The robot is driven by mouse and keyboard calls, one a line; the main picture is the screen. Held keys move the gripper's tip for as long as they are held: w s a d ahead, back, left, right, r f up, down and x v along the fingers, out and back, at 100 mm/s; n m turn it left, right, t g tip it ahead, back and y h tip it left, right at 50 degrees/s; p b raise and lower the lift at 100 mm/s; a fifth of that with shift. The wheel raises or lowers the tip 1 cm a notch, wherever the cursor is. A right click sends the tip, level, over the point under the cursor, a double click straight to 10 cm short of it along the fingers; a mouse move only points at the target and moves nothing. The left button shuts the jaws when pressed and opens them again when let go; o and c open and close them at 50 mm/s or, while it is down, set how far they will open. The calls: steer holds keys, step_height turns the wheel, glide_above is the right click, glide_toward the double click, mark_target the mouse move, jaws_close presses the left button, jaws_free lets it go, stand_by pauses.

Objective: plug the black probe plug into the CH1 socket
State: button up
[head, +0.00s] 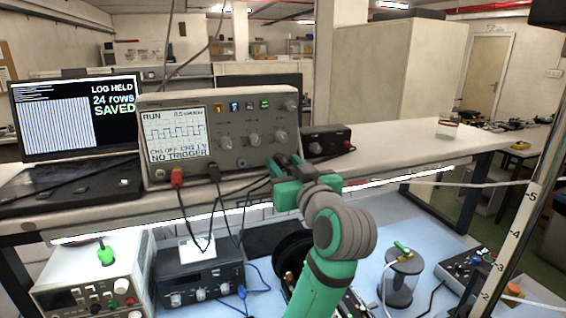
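The oscilloscope (222,136) stands on the raised shelf. Its screen reads RUN, NO TRIGGER and what looks like CH1 OFF, CH2 1V. A red plug (177,178) and a black plug (214,173) sit at its lower front edge, with leads hanging down. The socket labels are too small to read, so I cannot tell which is CH1. My gripper (283,164) is at the lower right corner of the oscilloscope, right of the black plug. Dark fingers show, with a dark cable close by. I cannot tell whether they hold anything.
A laptop (78,118) stands left of the oscilloscope and a small black box (326,142) right of it. Below are a white power supply (85,275), a black instrument (198,278) and a grey cylinder (402,277).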

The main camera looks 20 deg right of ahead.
steer(key=shift+w, duration=0.2)
steer(key=shift+d, duration=0.1)
steer(key=shift+s+d, duration=0.15)
steer(key=shift+s, duration=0.05)
steer(key=shift+w+a, duration=0.1)
steer(key=shift+a, duration=0.5)
steer(key=shift+c, duration=1.1)
steer(key=shift+d, duration=0.1)
jaws_close()
steer(key=shift+d, duration=0.15)
steer(key=shift+s+d, duration=0.1)
steer(key=shift+s, duration=0.65)
